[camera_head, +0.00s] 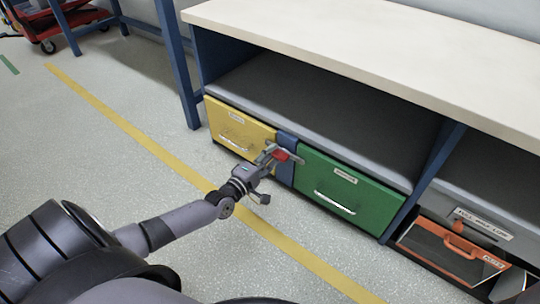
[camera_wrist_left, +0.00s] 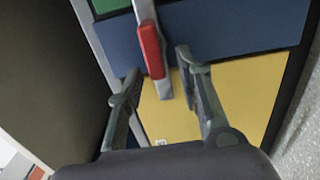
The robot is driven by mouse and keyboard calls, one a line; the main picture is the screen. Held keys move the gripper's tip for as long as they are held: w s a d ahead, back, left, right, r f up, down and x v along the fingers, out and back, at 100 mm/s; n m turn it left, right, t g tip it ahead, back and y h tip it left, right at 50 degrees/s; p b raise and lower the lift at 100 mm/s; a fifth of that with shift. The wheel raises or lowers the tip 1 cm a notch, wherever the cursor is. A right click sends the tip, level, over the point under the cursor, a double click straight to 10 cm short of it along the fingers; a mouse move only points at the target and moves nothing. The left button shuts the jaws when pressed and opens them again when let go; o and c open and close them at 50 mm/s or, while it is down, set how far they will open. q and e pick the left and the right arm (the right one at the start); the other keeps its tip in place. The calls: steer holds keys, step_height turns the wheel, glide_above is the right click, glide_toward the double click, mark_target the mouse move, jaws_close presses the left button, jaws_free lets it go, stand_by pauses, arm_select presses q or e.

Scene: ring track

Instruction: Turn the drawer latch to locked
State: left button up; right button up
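The drawer latch is a grey lever with a red grip (camera_head: 281,155), mounted on the blue post (camera_head: 286,172) between the yellow drawer (camera_head: 238,130) and the green drawer (camera_head: 345,195). In the left wrist view the red grip (camera_wrist_left: 151,50) lies across the blue post (camera_wrist_left: 225,32), its grey end over the yellow front (camera_wrist_left: 240,90). My left gripper (camera_head: 270,152) is at the latch. In the wrist view its fingers (camera_wrist_left: 157,72) are apart, one on each side of the lever's end, with visible gaps. My right gripper is out of view.
Both drawers look shut under a bench with a pale top (camera_head: 390,50). An orange-framed drawer or bin (camera_head: 450,250) is at the lower right. A red cart (camera_head: 60,20) stands far left. The floor with its yellow line (camera_head: 140,135) is clear in front.

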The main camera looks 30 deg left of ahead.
arm_select(q)
steer(key=s, duration=1.2)
steer(key=shift+a, duration=0.45)
